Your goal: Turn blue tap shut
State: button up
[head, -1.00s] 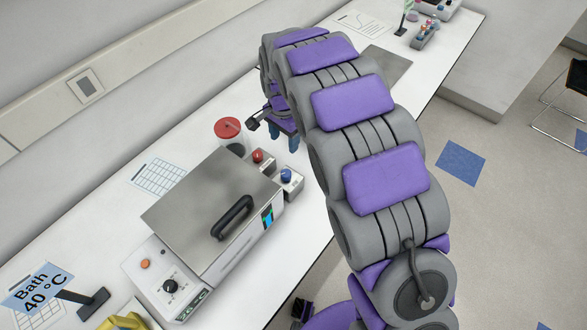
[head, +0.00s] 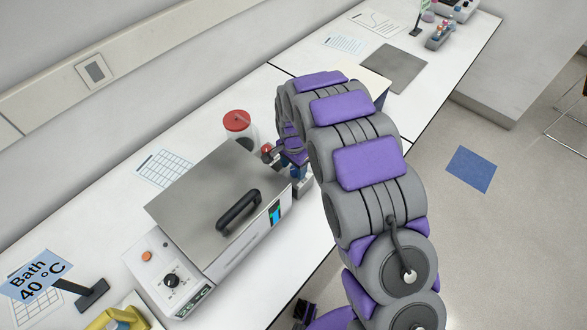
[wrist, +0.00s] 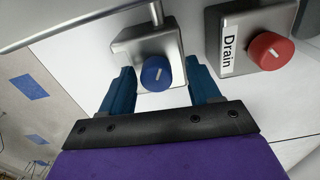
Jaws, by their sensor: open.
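The blue tap (wrist: 156,73) is a round knob with a white line, on a small metal block (wrist: 128,44). In the wrist view the line looks nearly horizontal, tilted slightly. My gripper (wrist: 160,84) is open, with one blue finger on each side of the knob and a visible gap on both sides. It does not hold the knob. In the head view my gripper (head: 297,172) is beside the bath's far right corner, and my arm hides most of the blue tap there.
A red tap (wrist: 270,51) labelled Drain (wrist: 229,52) sits beside the blue one. The metal bath (head: 200,190) with a black lid handle (head: 238,211) stands close by. A red-lidded jar (head: 238,122) is behind the taps. The bench beyond has free room.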

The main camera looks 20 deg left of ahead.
jog(key=shift+d+f, duration=0.1)
jog(key=shift+f, duration=0.15)
jog(key=shift+d, duration=0.15)
jog(key=shift+c, duration=0.3)
jog(key=c, duration=1)
